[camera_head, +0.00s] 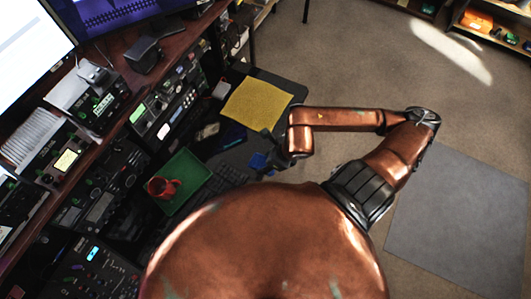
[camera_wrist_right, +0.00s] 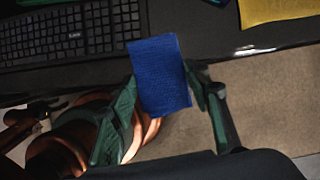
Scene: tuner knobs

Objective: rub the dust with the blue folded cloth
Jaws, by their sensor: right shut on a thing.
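The blue folded cloth (camera_wrist_right: 160,76) is held between the two fingers of my right gripper (camera_wrist_right: 163,85) in the right wrist view. In the head view the cloth (camera_head: 258,161) shows as a small blue patch beside my right gripper (camera_head: 272,153), near the desk's front edge. Whether it touches the desk is hard to tell. The wrist view shows the cloth in front of the desk edge, with floor behind its lower part. I cannot make out any dust. My left gripper is not in view.
A black keyboard (camera_wrist_right: 65,37) lies on the dark desk. A yellow mat (camera_head: 257,100) lies at the desk's far end. A green tray (camera_head: 184,183) with a red mug (camera_head: 162,187) is at left. Radio equipment (camera_head: 172,114) lines the back.

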